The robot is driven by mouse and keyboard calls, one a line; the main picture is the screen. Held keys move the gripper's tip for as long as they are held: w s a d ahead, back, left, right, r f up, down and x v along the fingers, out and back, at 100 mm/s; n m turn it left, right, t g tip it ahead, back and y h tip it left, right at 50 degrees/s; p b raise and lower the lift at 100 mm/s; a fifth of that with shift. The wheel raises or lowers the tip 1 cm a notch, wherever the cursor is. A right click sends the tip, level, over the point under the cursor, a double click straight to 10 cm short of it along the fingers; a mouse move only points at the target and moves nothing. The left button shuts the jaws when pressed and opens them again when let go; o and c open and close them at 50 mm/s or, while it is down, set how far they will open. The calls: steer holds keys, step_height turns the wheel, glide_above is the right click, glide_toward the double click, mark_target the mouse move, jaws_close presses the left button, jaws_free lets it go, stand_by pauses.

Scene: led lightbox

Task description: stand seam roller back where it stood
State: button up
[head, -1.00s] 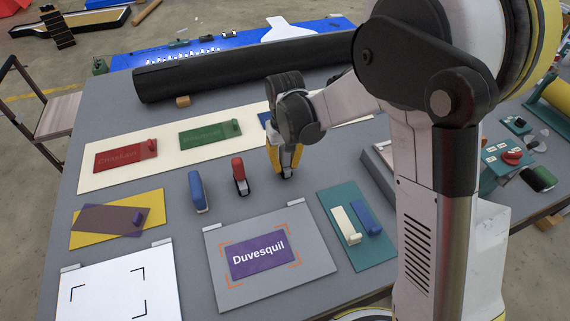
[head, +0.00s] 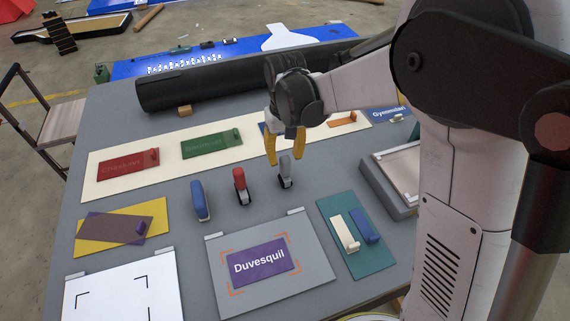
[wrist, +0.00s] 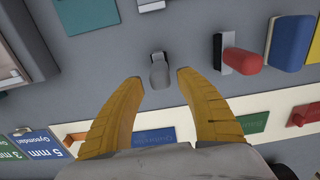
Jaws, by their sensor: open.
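A small grey-handled tool, which looks like the seam roller (head: 285,170), stands upright on the grey table, to the right of a red tool (head: 240,184) and a blue tool (head: 200,200). In the wrist view the grey tool (wrist: 160,72) lies just beyond the fingertips, in the gap between them, and appears apart from both. My gripper (head: 286,150) is open and empty, with its yellow fingers just above and behind the grey tool. The wrist view shows both yellow fingers spread (wrist: 159,80). What the tool's foot rests on is too small to make out.
A grey board with the purple "Duvesquil" plate (head: 260,262) lies in front. A teal board (head: 375,255) with a cream and a blue tool is at right, beside a raised grey tray (head: 378,190). A cream strip (head: 110,189) with coloured plates and a black roll (head: 210,90) lie behind.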

step_height(320, 180, up, 4)
steer(key=shift+r+p, duration=0.1)
steer(key=shift+p, duration=0.25)
steer(key=shift+s+d+r, duration=0.1)
steer(key=shift+d+r, duration=0.15)
steer(key=shift+r, duration=0.05)
steer(key=s+d+r+m+t, duration=0.1)
steer(key=s+d+r+t, duration=0.2)
steer(key=s+d, duration=0.4)
steer(key=s+d+r+m+t, duration=0.2)
steer(key=s+d+r+t, duration=0.2)
steer(key=s+d, duration=0.4)
steer(key=s+r, duration=0.1)
steer(key=s, duration=0.1)
steer(key=shift+s+r, duration=0.3)
